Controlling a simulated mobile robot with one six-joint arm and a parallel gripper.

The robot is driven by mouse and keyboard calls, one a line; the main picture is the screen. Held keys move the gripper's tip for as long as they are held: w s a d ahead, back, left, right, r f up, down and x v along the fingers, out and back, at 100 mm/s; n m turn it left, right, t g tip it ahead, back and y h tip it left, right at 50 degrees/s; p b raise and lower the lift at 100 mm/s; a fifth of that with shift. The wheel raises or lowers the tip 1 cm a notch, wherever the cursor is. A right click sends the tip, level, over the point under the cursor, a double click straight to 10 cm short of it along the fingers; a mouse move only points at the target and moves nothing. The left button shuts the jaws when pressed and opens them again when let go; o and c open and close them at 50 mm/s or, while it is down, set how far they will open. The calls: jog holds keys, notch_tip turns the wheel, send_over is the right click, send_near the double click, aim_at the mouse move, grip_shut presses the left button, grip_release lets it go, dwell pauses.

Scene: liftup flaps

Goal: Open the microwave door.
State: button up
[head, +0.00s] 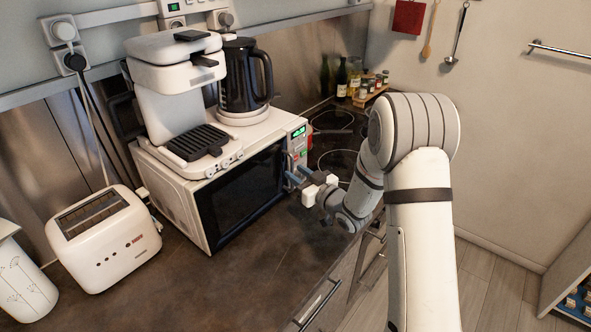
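The microwave (171,196) is a white box on the dark counter, with a dark glass door (240,192) on its front. The door looks shut. A thin upright handle (290,164) is at the door's right edge, beside the control panel with its green display. My gripper (297,174) is in front of the right part of the door, close to the handle. Its two bluish-grey fingers point toward the microwave, with a gap between them. I cannot tell whether they touch the handle or have it between them. The fingertips partly cover the handle's lower part.
A white coffee machine (172,95) and a black kettle (244,75) stand on the microwave. A white toaster (105,240) is on the counter to the left. The counter before the door is clear. Bottles (341,78) stand behind the hob (335,142).

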jog(key=shift+w+a, duration=0.45)
jog(key=shift+w, duration=0.05)
grip_shut()
dwell(0.3)
